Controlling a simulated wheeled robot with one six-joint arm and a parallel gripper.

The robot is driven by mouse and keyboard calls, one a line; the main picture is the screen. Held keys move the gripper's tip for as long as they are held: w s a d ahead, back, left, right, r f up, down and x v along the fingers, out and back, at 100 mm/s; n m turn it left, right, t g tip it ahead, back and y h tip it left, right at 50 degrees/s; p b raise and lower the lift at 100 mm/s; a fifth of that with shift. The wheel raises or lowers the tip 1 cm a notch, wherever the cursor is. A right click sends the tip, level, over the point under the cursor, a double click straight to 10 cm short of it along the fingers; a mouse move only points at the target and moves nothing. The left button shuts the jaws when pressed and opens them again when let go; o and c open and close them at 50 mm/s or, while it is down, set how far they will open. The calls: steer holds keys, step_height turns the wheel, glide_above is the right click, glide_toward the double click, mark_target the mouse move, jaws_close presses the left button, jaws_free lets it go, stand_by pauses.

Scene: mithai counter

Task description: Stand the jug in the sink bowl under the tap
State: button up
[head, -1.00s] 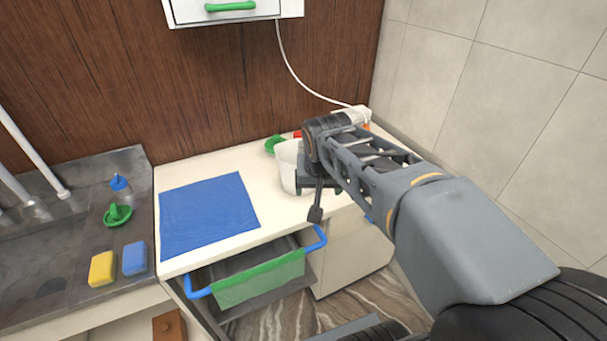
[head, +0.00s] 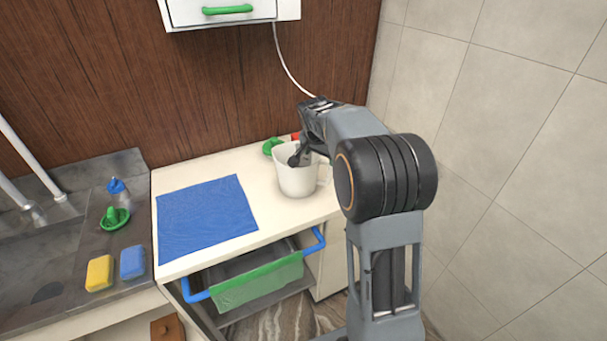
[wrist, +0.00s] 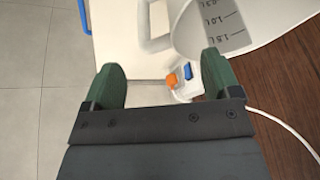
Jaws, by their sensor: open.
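The white jug (head: 295,180) stands upright on the counter, with its handle on its right side in the head view. In the wrist view the jug (wrist: 205,30) shows dark measuring marks at the top right. My gripper (wrist: 164,80) is open, its two green-lined fingers apart with nothing held between them. In the head view it is beside and above the jug, with its fingertips partly hidden. The sink bowl (head: 25,250) is at the left, cut by the picture edge. A pale tap pipe (head: 35,155) shows above it.
A blue cloth (head: 205,215) lies flat on the counter. Yellow (head: 99,273) and blue (head: 132,262) sponges lie by the sink. An orange-and-blue switch unit (wrist: 183,80) with a white cable is near the jug.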

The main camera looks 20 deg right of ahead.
mark_target(305, 173)
steer(key=p+x, duration=0.1)
steer(key=x, duration=0.5)
steer(key=shift+p, duration=0.3)
steer(key=shift+d+f, duration=0.1)
steer(key=c, duration=1.4)
